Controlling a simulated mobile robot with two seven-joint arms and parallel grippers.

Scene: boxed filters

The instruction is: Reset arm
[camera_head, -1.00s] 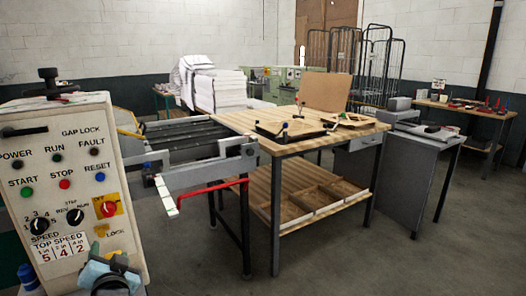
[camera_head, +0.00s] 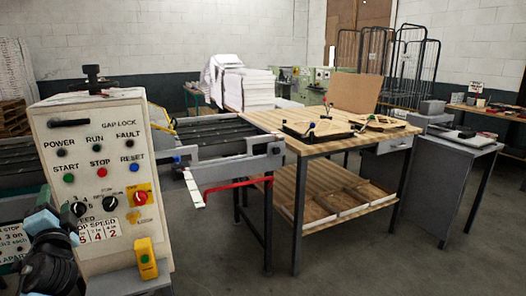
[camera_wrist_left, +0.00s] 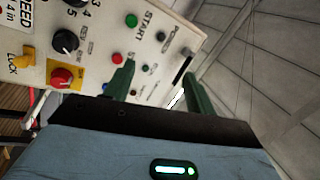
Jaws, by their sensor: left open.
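My left gripper (camera_head: 42,218) is at the lower left of the head view, in front of the left edge of the control panel (camera_head: 97,160). In the left wrist view its two dark green fingers (camera_wrist_left: 162,85) stand apart with nothing held between them. The panel fills the upper left of that view, with a red and yellow switch (camera_wrist_left: 62,77) and coloured buttons. I cannot tell how near the fingers are to the panel face. My right gripper is in neither view.
A yellow box with a green button (camera_head: 146,258) sits at the panel's lower front. A machine bed with a red handle (camera_head: 238,184) stands right of the panel. A wooden workbench (camera_head: 345,143) is in the middle. Grey floor (camera_head: 390,262) is free at front right.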

